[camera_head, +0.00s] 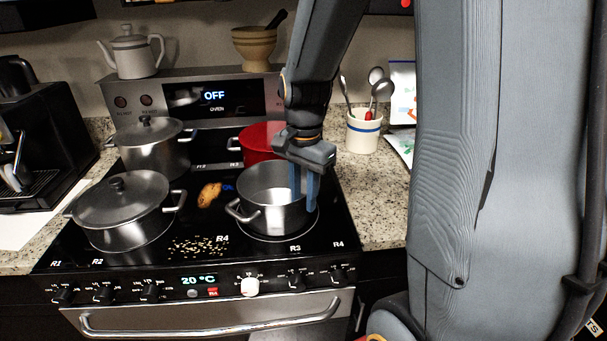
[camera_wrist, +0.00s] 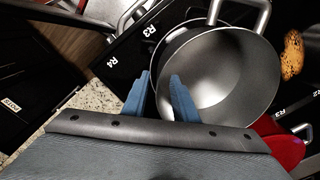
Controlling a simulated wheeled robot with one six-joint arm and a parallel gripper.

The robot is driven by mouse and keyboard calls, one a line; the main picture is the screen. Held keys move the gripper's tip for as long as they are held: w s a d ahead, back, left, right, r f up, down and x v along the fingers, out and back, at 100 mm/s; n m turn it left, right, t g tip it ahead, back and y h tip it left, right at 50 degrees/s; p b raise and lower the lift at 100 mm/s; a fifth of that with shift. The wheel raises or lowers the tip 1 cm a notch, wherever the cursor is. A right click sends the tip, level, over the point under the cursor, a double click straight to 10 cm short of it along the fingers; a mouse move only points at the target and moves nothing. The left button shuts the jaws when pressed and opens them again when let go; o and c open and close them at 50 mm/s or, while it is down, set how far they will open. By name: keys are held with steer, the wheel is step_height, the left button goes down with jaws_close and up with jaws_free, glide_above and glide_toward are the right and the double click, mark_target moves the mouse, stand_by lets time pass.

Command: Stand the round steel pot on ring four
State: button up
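An open round steel pot (camera_head: 262,212) with loop handles stands on the front right ring of the black cooktop. It also shows in the wrist view (camera_wrist: 235,75). My gripper (camera_head: 304,188) points down at the pot's right wall. Its two blue fingers (camera_wrist: 160,95) are apart, one inside the pot and one outside, with the rim between them. I cannot tell whether they touch the wall.
A lidded steel pot (camera_head: 122,205) stands front left, another (camera_head: 152,152) rear left. A red pot (camera_head: 258,145) stands rear right, close behind the steel pot. A brown food piece (camera_head: 209,194) and scattered grains (camera_head: 200,246) lie mid-cooktop. A utensil crock (camera_head: 363,132) stands on the right counter.

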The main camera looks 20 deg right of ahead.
step_height(320, 180, up, 8)
steer(key=shift+s+f+b, duration=0.1)
steer(key=shift+b, duration=0.6)
steer(key=shift+s, duration=0.1)
